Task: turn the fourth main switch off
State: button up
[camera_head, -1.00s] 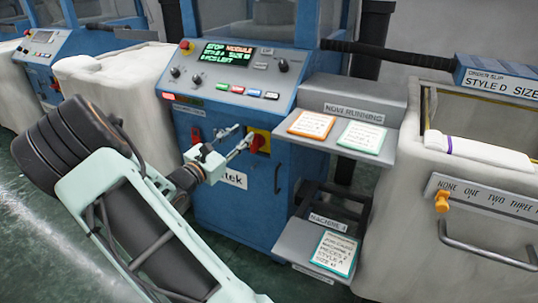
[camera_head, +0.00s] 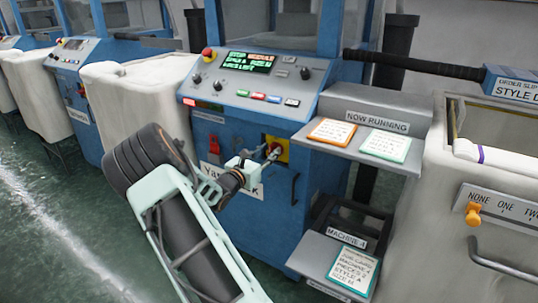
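The main switch is a red knob on a yellow plate (camera_head: 284,149), on the front of the blue machine (camera_head: 310,172) with the tray labelled "MACHINE 4". My gripper (camera_head: 270,154) reaches the knob from the lower left, its fingertips at or against it. The fingers cover part of the knob, so its exact angle is hard to see. I cannot tell whether the fingers are closed around it. The machine's display (camera_head: 249,62) is lit with red and green text that includes "STOP".
A red switch (camera_head: 214,147) sits left of the yellow plate, and a dark handle (camera_head: 295,189) below it. The "NOW RUNNING" shelf (camera_head: 325,146) juts out just right of the switch. A lower card tray (camera_head: 310,257) stands at lower right. Covered bins flank the machine.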

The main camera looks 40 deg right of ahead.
jog(key=shift+d, duration=0.2)
jog(key=shift+c, duration=0.2)
grip_shut()
